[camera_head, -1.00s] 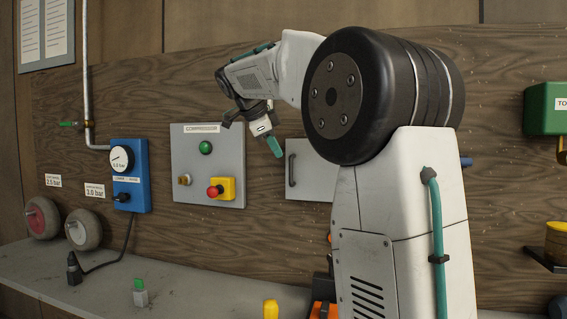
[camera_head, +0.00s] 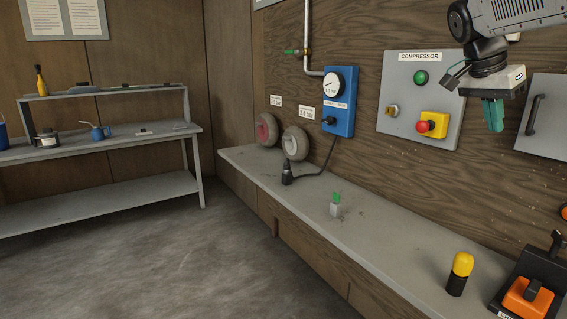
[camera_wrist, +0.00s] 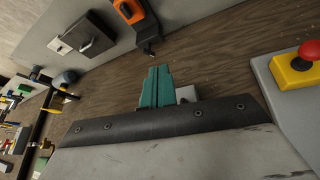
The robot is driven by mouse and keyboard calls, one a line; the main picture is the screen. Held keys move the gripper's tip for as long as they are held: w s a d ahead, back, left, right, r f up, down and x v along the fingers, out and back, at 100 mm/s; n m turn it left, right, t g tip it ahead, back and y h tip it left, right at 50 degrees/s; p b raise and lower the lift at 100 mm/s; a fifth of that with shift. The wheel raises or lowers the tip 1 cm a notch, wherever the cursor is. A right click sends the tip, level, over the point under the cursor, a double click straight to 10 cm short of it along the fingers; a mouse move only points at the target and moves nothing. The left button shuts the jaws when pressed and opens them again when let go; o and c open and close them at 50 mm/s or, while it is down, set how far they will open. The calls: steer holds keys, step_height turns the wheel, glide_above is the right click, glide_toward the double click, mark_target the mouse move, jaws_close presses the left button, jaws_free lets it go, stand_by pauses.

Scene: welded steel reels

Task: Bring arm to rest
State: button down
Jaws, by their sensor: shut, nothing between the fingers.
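My gripper (camera_head: 493,115) hangs at the upper right of the head view, with its teal fingers pointing down. The fingers are together and hold nothing. It is in front of the wooden wall, between the grey compressor panel (camera_head: 397,110) and a grey door with a handle (camera_head: 548,123). In the wrist view my gripper (camera_wrist: 155,85) shows its teal fingers side by side. The red button on its yellow box (camera_wrist: 297,68) is at the right there. Most of my arm is outside the head view.
A long grey bench (camera_head: 300,213) runs along the wall, bearing a green-topped block (camera_head: 335,204), a yellow-topped cylinder (camera_head: 459,273) and an orange device (camera_head: 528,298). A blue gauge box (camera_head: 340,100) is on the wall. A grey shelf table (camera_head: 100,205) stands at left. The floor between is clear.

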steer(key=s+a+f+n+y, duration=0.2)
steer(key=s+a+f+n, duration=0.5)
steer(key=s, duration=0.6)
steer(key=s+a+f+n+t+y, duration=0.1)
steer(key=s+a+f+n+y, duration=0.2)
steer(key=s+a+f+n, duration=0.5)
steer(key=shift+s+a+f, duration=2.25)
steer(key=shift+s+f, duration=0.55)
steer(key=shift+s, duration=0.35)
